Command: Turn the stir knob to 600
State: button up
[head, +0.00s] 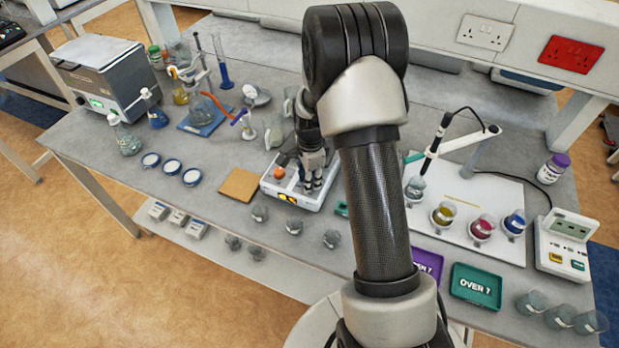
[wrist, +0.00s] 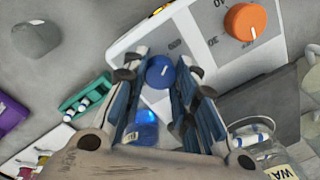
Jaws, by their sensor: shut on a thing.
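The white stirrer hotplate (head: 300,200) stands mid-bench in the head view. In the wrist view its panel (wrist: 190,30) carries an orange knob (wrist: 245,22) and a blue knob (wrist: 160,72), with printed scale numbers around them. My gripper (wrist: 160,75) is shut on the blue knob, one finger on each side of it. A short white mark shows on the blue knob's top; I cannot tell for certain which number it points at. In the head view my gripper (head: 312,185) comes down over the front of the hotplate, and my arm and fingers hide the blue knob.
A brown square board (head: 239,185) lies left of the hotplate, with several small beakers (head: 294,225) in front. A teal tray (head: 476,286) and flasks of coloured liquid (head: 482,229) are to the right. A glass bottle (wrist: 275,155) is close to the right finger.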

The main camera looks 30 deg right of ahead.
jog(key=shift+m, duration=0.3)
jog(key=o, duration=1.1)
jog(key=r, duration=1.2)
jog(key=shift+s, duration=0.25)
